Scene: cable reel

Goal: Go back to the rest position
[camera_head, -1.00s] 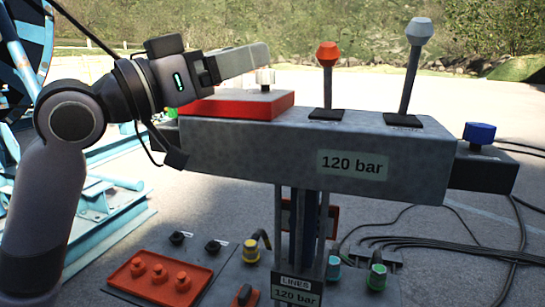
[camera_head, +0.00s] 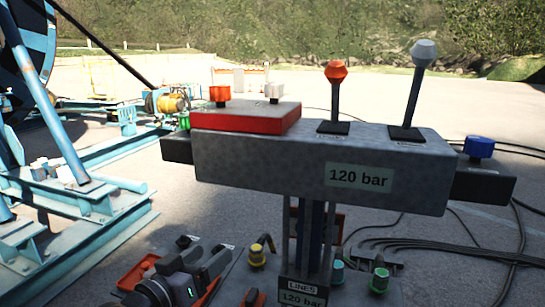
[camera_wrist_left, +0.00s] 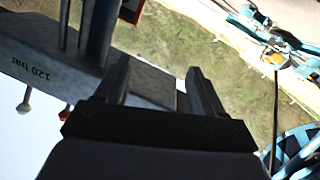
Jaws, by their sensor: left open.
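My left gripper (camera_head: 208,262) is low in the head view, in front of the lower panel and left of the console's post. In the left wrist view the same gripper (camera_wrist_left: 160,68) shows two fingers spread apart with nothing between them. The grey console (camera_head: 270,165) with a "120 bar" label stands upright, apart from the gripper in the head view. Its corner also shows in the left wrist view (camera_wrist_left: 40,55). My right gripper is not in view.
The console carries a red block (camera_head: 245,118), an orange-knobbed lever (camera_head: 336,95), a grey-knobbed lever (camera_head: 418,90) and a blue knob (camera_head: 479,146). An orange tray (camera_head: 137,273) is partly hidden by my arm. Black cables (camera_head: 440,248) lie at right. A blue steel frame (camera_head: 75,200) stands left.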

